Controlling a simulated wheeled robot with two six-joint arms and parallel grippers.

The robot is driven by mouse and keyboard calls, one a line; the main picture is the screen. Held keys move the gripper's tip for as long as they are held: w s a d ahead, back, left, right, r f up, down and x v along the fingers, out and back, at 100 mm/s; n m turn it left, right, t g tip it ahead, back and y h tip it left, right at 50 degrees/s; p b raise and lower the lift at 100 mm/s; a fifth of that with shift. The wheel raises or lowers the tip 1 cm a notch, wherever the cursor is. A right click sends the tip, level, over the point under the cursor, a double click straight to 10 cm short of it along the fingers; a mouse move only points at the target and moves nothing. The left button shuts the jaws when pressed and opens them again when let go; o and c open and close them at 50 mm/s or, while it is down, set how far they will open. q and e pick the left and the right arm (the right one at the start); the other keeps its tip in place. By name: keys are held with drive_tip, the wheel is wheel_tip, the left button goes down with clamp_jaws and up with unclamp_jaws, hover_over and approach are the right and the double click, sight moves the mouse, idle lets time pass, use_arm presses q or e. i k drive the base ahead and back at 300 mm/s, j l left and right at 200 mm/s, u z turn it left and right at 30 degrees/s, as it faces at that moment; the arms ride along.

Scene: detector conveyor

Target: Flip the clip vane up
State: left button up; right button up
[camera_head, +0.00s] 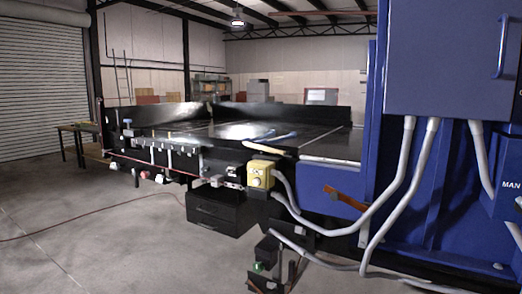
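I cannot tell for certain which part is the clip vane. A flat orange-brown bar (345,198) lies slanted across the front of the low blue panel (318,184), its left end higher than its right; it may be the vane. A grey hose passes close by its right end. The black conveyor table (240,133) stretches back behind it. I see neither my left nor my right gripper in the head view.
A yellow control box (261,172) hangs at the conveyor's corner. Grey hoses (408,180) run down the tall blue cabinet (430,62) at right. A small dark fixture (267,248) stands low at the front. A red cable (70,234) crosses the open floor at left.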

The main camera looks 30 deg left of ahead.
sight(272, 150)
drive_tip(key=i+j+u, duration=0.4)
drive_tip(key=i+j, duration=0.25)
drive_tip(key=i, duration=0.1)
